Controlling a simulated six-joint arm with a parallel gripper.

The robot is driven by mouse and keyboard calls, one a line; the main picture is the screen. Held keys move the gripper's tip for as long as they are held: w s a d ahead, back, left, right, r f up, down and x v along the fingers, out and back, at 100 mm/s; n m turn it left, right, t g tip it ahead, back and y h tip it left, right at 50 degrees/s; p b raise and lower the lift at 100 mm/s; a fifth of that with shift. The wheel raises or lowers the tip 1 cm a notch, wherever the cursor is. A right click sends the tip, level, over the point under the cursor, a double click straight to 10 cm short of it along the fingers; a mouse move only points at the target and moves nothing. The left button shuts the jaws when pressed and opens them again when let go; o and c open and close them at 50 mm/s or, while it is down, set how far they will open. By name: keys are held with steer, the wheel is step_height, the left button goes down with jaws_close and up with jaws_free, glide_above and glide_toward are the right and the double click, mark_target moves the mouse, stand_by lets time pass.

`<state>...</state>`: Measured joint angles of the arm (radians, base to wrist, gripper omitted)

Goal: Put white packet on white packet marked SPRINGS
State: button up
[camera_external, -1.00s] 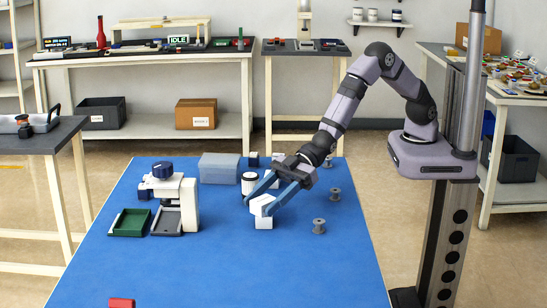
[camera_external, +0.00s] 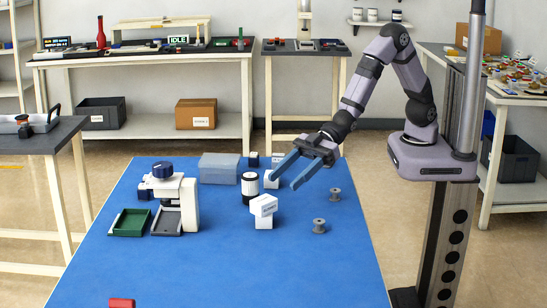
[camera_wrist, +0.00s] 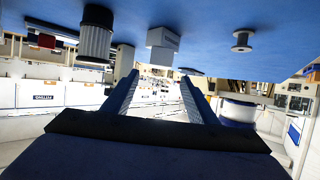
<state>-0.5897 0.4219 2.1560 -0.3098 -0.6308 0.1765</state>
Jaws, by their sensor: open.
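Two white packets are stacked on the blue table. The upper packet (camera_external: 264,204) sits slightly askew on the lower packet (camera_external: 264,222). Dark lettering shows on the upper front, too small to read. Another white item (camera_external: 270,181) stands behind, partly hidden by a finger. My gripper (camera_external: 283,183) is open and empty, above and behind the stack and apart from it.
A black-and-white jar (camera_external: 250,188) stands left of the stack. The front table (camera_external: 225,270) is mostly clear.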

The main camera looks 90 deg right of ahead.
steer(key=shift+v, duration=1.15)
steer(key=s+d+m+g+h+p, duration=0.3)
steer(key=d+m+h+p, duration=0.35)
steer(key=d, duration=1.55)
steer(key=s+d+r+m+g+h+p, duration=0.1)
steer(key=s+d+r+g+p, duration=0.1)
steer(key=s+d, duration=0.4)
steer(key=s+d+r+m+g+h+p, duration=0.1)
steer(key=s+d+g+p, duration=0.3)
steer(key=s, duration=0.8)
steer(key=shift+s+d+r+g+h, duration=0.35)
steer(key=shift+d+h, duration=0.2)
steer(key=shift+d, duration=0.55)
